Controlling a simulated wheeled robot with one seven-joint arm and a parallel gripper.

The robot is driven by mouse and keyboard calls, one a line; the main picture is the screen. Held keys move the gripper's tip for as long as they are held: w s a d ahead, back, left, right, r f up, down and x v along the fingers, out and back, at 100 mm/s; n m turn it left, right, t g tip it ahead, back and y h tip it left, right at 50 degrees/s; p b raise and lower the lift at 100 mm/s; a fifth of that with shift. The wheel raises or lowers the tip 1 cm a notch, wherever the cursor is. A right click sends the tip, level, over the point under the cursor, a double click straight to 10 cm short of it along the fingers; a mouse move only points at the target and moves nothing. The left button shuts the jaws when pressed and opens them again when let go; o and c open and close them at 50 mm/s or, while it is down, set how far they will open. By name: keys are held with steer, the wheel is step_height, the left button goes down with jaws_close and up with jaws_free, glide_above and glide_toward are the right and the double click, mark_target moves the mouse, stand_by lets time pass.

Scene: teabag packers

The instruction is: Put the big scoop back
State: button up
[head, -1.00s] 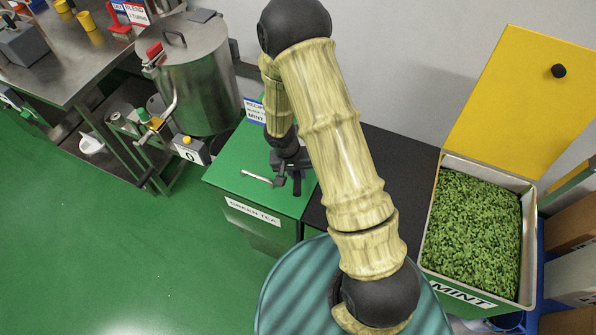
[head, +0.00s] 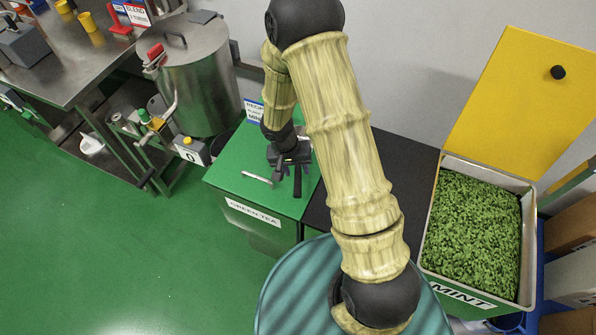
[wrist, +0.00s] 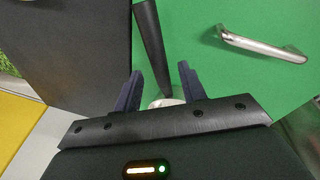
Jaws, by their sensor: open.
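My gripper (head: 288,172) is open above the right part of the green tea bin's lid (head: 236,160). In the wrist view its two dark fingers (wrist: 161,88) stand apart. A long black handle (wrist: 149,38), apparently the big scoop's, runs from the top edge down toward the gap between the fingers. It also shows in the head view (head: 297,182), close to my gripper. A pale rounded part (wrist: 166,103) shows low between the fingers, partly hidden by my gripper. I cannot tell whether the fingers touch the scoop.
The lid's metal handle (head: 257,178) lies left of my gripper. A black counter (head: 385,165) separates it from the open mint bin (head: 428,245), whose yellow lid (head: 520,100) is raised. A steel drum (head: 200,90) stands to the left.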

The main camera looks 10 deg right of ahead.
steer(key=v, duration=0.9)
steer(key=s+d+r+n+t+y, duration=0.2)
steer(key=s+d+r, duration=0.4)
steer(key=s+r, duration=0.4)
steer(key=shift+d+r+n, duration=0.3)
steer(key=shift+d+r, duration=0.05)
steer(key=shift+r, duration=0.25)
steer(key=shift+c, duration=0.5)
